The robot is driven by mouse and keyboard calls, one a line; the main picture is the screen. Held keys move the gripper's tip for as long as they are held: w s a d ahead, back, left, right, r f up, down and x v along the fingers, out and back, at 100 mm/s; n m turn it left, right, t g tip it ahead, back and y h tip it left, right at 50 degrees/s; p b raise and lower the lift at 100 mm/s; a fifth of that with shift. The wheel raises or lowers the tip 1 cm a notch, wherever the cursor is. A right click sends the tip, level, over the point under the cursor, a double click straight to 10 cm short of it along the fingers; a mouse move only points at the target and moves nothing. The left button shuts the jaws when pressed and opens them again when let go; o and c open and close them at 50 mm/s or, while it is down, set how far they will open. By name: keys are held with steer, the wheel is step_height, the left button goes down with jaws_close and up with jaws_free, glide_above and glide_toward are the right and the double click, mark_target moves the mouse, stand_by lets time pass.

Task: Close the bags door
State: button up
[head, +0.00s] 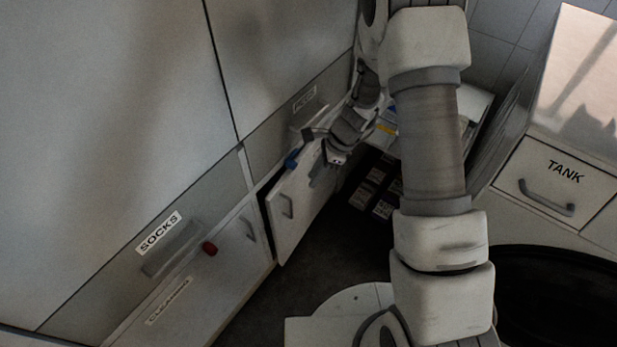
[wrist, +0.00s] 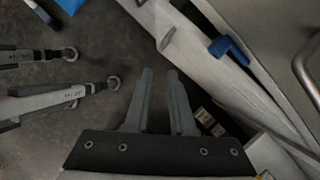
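A white cabinet door (head: 298,212) with a grey handle (head: 287,205) stands partly open, swung out from the low cabinet front. No bags label can be read on it. A blue catch or knob (head: 291,158) is at its top edge; a blue piece also shows in the wrist view (wrist: 228,48). My gripper (head: 338,157) is above and beside the door's far, upper part, and partly hides it. In the wrist view my gripper (wrist: 163,75) has two fingers apart with nothing between them. A pale panel (wrist: 215,75) runs diagonally to the right of the fingers.
A socks drawer (head: 170,250) and a closed cleaning door (head: 190,295) with a red knob (head: 209,248) are at left. Small dark packs (head: 372,190) lie low behind my arm. A tank drawer (head: 548,180) is at right. Dark floor (head: 310,265) lies before the door.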

steer(key=s+f, duration=0.1)
steer(key=s+f+y, duration=0.1)
steer(key=s, duration=0.1)
steer(key=s+f+g+y+b, duration=0.1)
steer(key=shift+s+d+f+m, duration=0.25)
steer(key=shift+s+d+m, duration=0.05)
steer(key=shift+s+m, duration=0.1)
jaws_close()
steer(key=m+t+y+b, duration=0.6)
steer(key=t+b, duration=0.1)
steer(key=t, duration=0.2)
glide_toward(277, 195)
steer(key=x, duration=0.5)
steer(key=shift+w+a+f, duration=0.1)
steer(key=shift+a+f, duration=0.1)
steer(key=shift+f, duration=0.05)
steer(key=shift+w+a+r, duration=0.1)
steer(key=shift+w+a, duration=0.2)
steer(key=shift+a, duration=0.15)
